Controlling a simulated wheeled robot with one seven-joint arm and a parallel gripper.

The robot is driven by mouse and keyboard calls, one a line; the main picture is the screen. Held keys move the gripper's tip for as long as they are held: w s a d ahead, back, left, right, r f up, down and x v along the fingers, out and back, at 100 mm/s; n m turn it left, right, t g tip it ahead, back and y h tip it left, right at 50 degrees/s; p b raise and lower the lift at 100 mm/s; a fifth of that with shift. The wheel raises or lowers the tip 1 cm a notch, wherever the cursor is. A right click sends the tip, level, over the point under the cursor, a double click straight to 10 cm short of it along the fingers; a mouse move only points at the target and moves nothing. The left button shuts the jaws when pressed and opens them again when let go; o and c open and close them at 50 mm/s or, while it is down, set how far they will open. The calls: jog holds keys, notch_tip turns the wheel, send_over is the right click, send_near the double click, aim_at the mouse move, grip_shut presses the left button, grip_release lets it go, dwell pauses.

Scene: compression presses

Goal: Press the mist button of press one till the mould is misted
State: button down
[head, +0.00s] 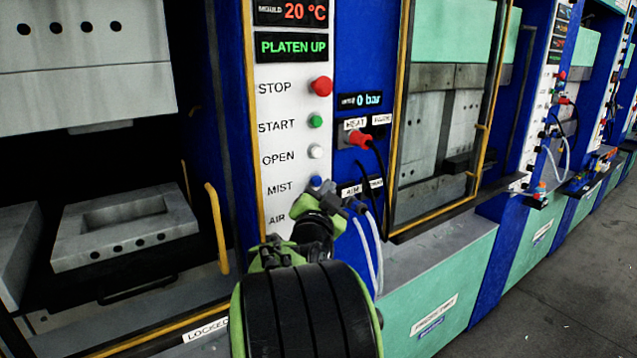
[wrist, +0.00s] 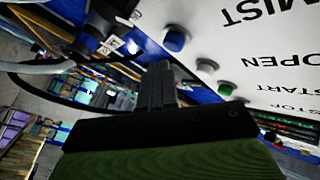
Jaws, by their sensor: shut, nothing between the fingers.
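The blue mist button (head: 316,182) is on the white control panel (head: 285,135), beside the word MIST and above AIR. It also shows in the wrist view (wrist: 175,40), standing out from the panel. My gripper (wrist: 160,68) is shut and empty. Its tips are close to the blue button and a small gap shows between them in the wrist view. In the head view my wrist hides the fingertips. The lower mould (head: 124,226), a grey block with a rectangular hollow, lies in the open press at left. No spray shows on it.
The red stop (head: 321,86), green start (head: 316,121) and white open (head: 315,152) buttons sit above in one column. A red plug (head: 360,139) with a black cable and pale hoses (head: 369,250) are right of the panel. A yellow handle (head: 217,228) stands at left.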

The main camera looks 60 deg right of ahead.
jog(key=shift+w, duration=0.15)
dwell(0.5)
jog(key=shift+w+d+b, duration=0.2)
jog(key=shift+w+b, duration=0.05)
jog(key=shift+b, duration=0.2)
jog(key=shift+w+d+b, duration=0.2)
jog(key=shift+w+b, duration=0.1)
jog(key=shift+w, duration=0.15)
dwell(0.6)
jog(key=shift+s+a+b, duration=0.4)
jog(key=shift+s+b, duration=0.1)
jog(key=shift+s, duration=0.3)
jog(key=shift+s+a+b, duration=0.25)
jog(key=shift+s+a, duration=0.15)
jog(key=shift+s, duration=0.35)
jog(key=shift+s+a+b, duration=0.2)
jog(key=shift+s+a, duration=0.15)
jog(key=shift+s, duration=0.45)
jog(key=shift+s+a+b, duration=0.25)
jog(key=shift+s+a, duration=0.15)
jog(key=shift+s, duration=0.35)
jog(key=shift+w, duration=0.1)
